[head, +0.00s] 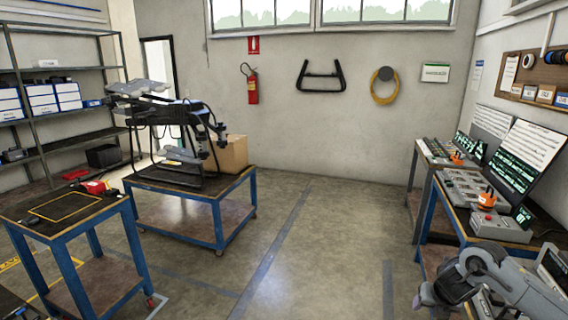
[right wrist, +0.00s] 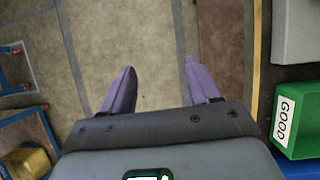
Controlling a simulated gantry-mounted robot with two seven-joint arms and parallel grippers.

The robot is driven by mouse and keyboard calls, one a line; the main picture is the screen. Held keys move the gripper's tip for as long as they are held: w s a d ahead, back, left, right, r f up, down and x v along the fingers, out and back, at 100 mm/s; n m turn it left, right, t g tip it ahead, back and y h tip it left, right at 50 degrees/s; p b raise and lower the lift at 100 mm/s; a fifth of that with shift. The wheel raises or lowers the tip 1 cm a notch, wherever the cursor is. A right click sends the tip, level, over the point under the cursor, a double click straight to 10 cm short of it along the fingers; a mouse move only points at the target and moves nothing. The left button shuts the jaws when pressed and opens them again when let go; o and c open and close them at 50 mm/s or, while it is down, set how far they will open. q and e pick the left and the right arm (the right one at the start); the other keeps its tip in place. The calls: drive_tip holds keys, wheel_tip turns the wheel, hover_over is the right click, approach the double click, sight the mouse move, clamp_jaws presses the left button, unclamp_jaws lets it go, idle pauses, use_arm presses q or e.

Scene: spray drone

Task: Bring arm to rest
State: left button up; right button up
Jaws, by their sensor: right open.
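My right arm reaches in at the lower right of the head view, beside the bench with the screens. Its gripper (head: 434,294) shows only partly there, near the bottom edge. In the right wrist view the two purple fingers of my right gripper (right wrist: 159,66) stand wide apart. Nothing is between them but the grey floor far below. My left arm and left gripper are not in view.
A control bench (head: 505,228) with screens stands along the right wall. A drone (head: 165,105) sits on a blue cart (head: 185,207) at the left. A green bin (right wrist: 302,120) marked GOOD is right of my right gripper. The middle floor is clear.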

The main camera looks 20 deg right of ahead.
drive_tip(key=w+a+f+t+y, duration=0.1)
drive_tip(key=a+f, duration=0.2)
drive_tip(key=a, duration=0.5)
drive_tip(key=w+a+f+m+t+y, duration=0.1)
drive_tip(key=a+f, duration=0.3)
drive_tip(key=a, duration=0.3)
drive_tip(key=w+a+f, duration=0.1)
drive_tip(key=a+f, duration=0.2)
drive_tip(key=a, duration=0.5)
drive_tip(key=s+a+f+m+t+y, duration=0.1)
drive_tip(key=s+a+m, duration=0.45)
drive_tip(key=a, duration=0.35)
drive_tip(key=s+a+f+m+t+y, duration=0.1)
drive_tip(key=s+a+m, duration=0.45)
drive_tip(key=a, duration=0.35)
drive_tip(key=s+d+m+g+h+p, duration=0.1)
drive_tip(key=s+d+m+g, duration=0.15)
drive_tip(key=s+m, duration=0.65)
drive_tip(key=s+d+m+g, duration=0.2)
drive_tip(key=s+d+m, duration=0.3)
drive_tip(key=s, duration=0.5)
use_arm(q)
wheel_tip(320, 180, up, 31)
drive_tip(key=p, duration=3)
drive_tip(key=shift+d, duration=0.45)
use_arm(e)
wheel_tip(320, 180, up, 30)
drive_tip(key=a, duration=0.1)
drive_tip(key=shift+r+m, duration=0.2)
drive_tip(key=shift+m, duration=0.1)
